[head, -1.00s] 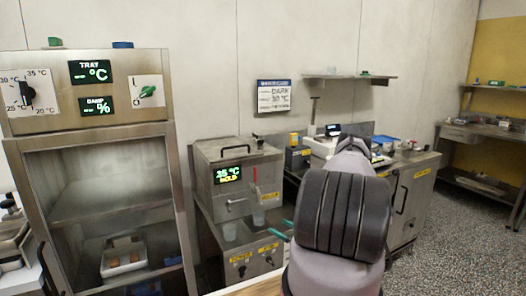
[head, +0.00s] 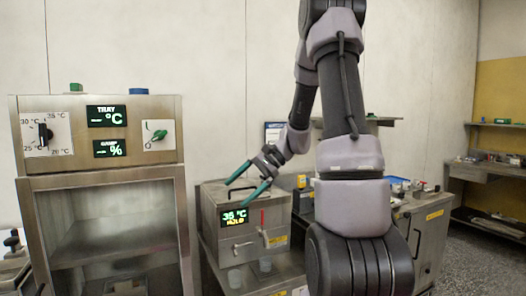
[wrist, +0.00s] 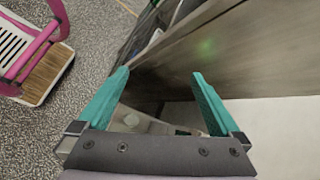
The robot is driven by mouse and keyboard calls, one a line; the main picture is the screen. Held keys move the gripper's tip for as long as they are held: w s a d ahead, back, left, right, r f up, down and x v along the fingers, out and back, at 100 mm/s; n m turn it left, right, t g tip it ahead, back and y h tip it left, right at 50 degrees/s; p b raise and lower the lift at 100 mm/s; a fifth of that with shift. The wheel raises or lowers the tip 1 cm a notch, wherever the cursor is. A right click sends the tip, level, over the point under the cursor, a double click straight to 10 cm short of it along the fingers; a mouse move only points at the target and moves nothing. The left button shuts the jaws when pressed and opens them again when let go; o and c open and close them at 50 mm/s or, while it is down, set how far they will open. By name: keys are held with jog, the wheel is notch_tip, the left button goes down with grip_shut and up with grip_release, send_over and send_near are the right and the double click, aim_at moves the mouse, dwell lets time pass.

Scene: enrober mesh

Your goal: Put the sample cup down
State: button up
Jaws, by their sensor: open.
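My gripper (head: 239,189) is open, with teal fingers, in front of and above the steel machine marked 35 °C HOLD (head: 247,228). Nothing shows between the fingers in the wrist view (wrist: 160,75). I cannot tell which is the sample cup.
A tall steel cabinet (head: 184,220) with dials and green displays stands at left. My arm hides part of the bench (head: 432,225) at right. The wrist view shows a pink-framed item (wrist: 38,50) over speckled floor and a grey-brown panel (wrist: 240,45) close by.

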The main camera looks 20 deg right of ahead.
jog(key=s+r+n+t+h, duration=0.5)
jog(key=s+r+n+h, duration=0.2)
jog(key=s+r, duration=0.7)
jog(key=s+h, duration=0.1)
jog(key=s, duration=0.3)
jog(key=shift+s+a+r+t, duration=0.2)
jog(key=shift+s+a+t, duration=0.05)
jog(key=shift+a+t, duration=0.1)
